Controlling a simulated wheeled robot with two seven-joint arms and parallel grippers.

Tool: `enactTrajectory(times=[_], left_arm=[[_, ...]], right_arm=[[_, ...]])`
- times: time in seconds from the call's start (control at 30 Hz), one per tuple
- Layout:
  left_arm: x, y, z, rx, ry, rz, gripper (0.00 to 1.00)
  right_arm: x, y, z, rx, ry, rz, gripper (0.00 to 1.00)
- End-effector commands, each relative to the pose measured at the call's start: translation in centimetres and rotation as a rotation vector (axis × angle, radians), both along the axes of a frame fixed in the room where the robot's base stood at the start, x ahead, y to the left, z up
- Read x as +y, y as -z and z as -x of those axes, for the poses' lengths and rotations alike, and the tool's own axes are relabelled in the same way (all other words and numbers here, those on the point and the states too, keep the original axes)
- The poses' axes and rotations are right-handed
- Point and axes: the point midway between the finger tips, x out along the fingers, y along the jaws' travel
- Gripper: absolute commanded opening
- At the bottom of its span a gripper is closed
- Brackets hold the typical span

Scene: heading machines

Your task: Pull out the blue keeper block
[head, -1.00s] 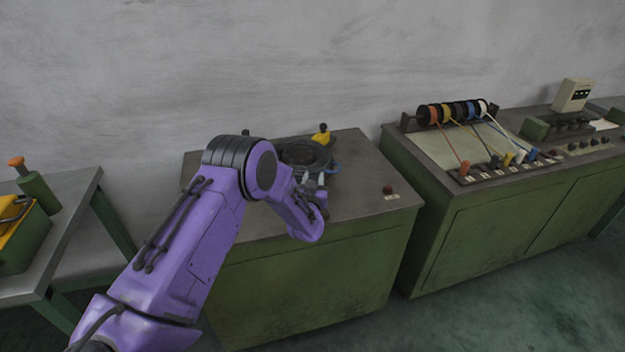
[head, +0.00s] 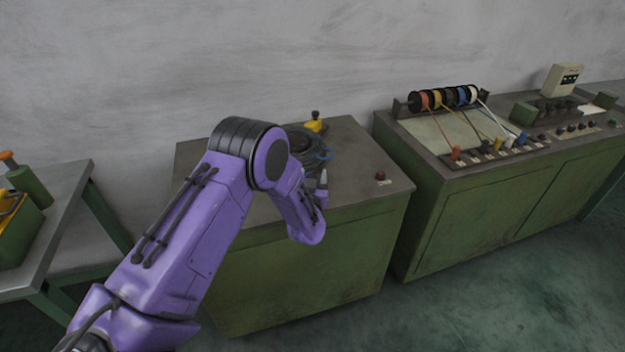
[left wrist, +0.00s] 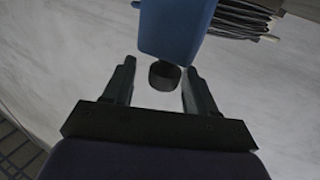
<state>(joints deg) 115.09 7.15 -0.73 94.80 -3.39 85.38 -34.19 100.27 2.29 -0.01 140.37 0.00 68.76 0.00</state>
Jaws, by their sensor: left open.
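The blue keeper block (left wrist: 175,28) fills the top middle of the left wrist view, with a dark round knob (left wrist: 165,75) on its near end. My left gripper (left wrist: 160,68) is open. Its two fingers lie on either side of the knob in the picture, with gaps on both sides; I cannot tell how deep the knob sits between them. In the head view a small bit of blue (head: 324,154) shows at the edge of a dark coil, just beyond my left gripper (head: 321,183). My arm hides part of the coil. My right gripper is not in view.
The dark coil (head: 302,139) lies on the green cabinet's top (head: 355,165), with a yellow piece with a black knob (head: 314,124) behind it. A red button (head: 380,176) sits at right. A spool bench (head: 440,155) stands right, another table (head: 65,210) left.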

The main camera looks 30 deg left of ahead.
Motion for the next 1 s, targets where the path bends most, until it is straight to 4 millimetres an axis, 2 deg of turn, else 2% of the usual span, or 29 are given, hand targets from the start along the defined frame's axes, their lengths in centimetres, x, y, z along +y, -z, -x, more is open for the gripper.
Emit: enactTrajectory(times=[0.07,0.4,0.5,0.63,1.0], left_arm=[[-0.5,0.1,0.6,0.001,0.003,0.000,0.57],[-4.0,0.3,7.4,0.002,0.004,-0.004,0.57],[-4.6,0.2,8.6,0.002,0.003,-0.001,0.57],[-4.9,0.0,9.2,0.002,0.002,-0.001,0.57],[-4.9,0.0,9.2,0.001,0.001,0.000,0.57]], right_arm=[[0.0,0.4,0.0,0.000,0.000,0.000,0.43],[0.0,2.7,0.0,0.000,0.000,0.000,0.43],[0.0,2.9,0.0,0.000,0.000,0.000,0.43],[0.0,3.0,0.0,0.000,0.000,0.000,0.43],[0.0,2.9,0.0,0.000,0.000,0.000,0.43]])
